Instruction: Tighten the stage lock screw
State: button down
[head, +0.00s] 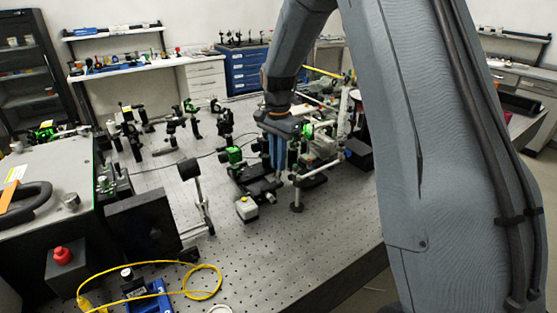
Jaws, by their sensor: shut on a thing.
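My gripper (279,165) points down from my arm over the optical table, at the stage assembly (258,188) of dark mounts near the middle of the head view. Its blue-grey fingers are shut on a small part there, taken to be the stage lock screw. The screw itself is too small and too covered by the fingers to make out. A green-faced mount (234,156) stands just left of the fingers.
Posts and rails (318,160) stand close right of my gripper. Several optic mounts (172,125) stand to the left. A black panel (146,226), a yellow cable (205,283) and a red knob (62,254) are at front left. The perforated table (265,260) is clear in front.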

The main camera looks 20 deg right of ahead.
jog(key=c, duration=1.7)
grip_release()
jog(key=shift+c, duration=0.2)
jog(key=shift+r+b, duration=1.25)
jog(key=shift+r, duration=2.7)
jog(key=s+f+n, duration=0.3)
jog(key=s, duration=0.5)
jog(key=s+f+n+t+b, duration=0.1)
jog(key=s+f+n, duration=0.3)
jog(key=s, duration=0.4)
jog(key=s+f+n, duration=0.4)
jog(key=s, duration=0.4)
jog(key=shift+s+f+t, duration=0.2)
jog(key=shift+s+t, duration=0.2)
jog(key=shift+s+d+f, duration=0.1)
jog(key=shift+s+f, duration=0.05)
jog(key=shift+s, duration=0.15)
